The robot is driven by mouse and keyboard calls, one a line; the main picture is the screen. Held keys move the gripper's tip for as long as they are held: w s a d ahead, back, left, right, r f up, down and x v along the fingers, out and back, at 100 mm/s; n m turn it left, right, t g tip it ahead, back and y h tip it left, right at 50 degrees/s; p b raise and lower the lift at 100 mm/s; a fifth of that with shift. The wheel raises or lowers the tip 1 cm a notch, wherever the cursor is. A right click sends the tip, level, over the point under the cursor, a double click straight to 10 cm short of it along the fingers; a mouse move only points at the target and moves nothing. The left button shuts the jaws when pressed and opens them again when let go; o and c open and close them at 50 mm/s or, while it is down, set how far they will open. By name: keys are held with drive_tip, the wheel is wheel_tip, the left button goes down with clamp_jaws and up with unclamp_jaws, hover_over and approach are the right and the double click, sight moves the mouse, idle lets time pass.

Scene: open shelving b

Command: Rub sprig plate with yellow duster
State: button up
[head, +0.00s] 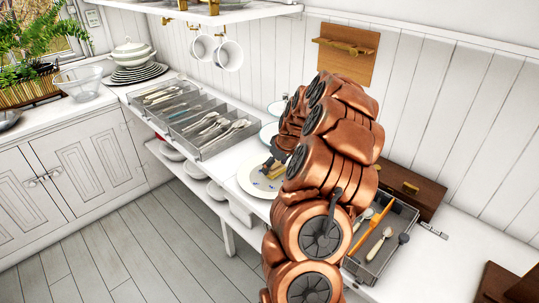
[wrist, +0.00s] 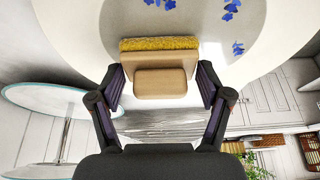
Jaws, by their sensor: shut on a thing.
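The sprig plate (head: 253,181) is a cream plate with small blue sprigs, lying on the white counter, partly hidden behind my arm in the head view. In the wrist view the plate (wrist: 192,28) fills the top. The yellow duster (wrist: 160,44) has a yellow pad on a tan wooden block. My gripper (wrist: 161,84) is shut on the block, one finger at each side. The pad is over the plate, touching or very close to it; I cannot tell which. In the head view the gripper (head: 275,165) is low over the plate, mostly hidden by my arm.
A grey cutlery tray (head: 200,140) lies left of the plate. Another grey tray (head: 385,255) with spoons and an orange-handled tool lies to the right, by a brown wooden box (head: 412,192). White mugs (head: 229,56) hang above.

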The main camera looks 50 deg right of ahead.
sight(264, 176)
drive_tip(key=shift+w+a+f+b, duration=0.15)
drive_tip(key=shift+a+b, duration=0.75)
drive_tip(key=shift+a, duration=1)
wheel_tip(264, 176, up, 2)
drive_tip(key=shift+w+r, duration=0.1)
drive_tip(key=shift+r, duration=0.15)
drive_tip(key=shift+a+r, duration=0.1)
drive_tip(key=shift+r, duration=2.85)
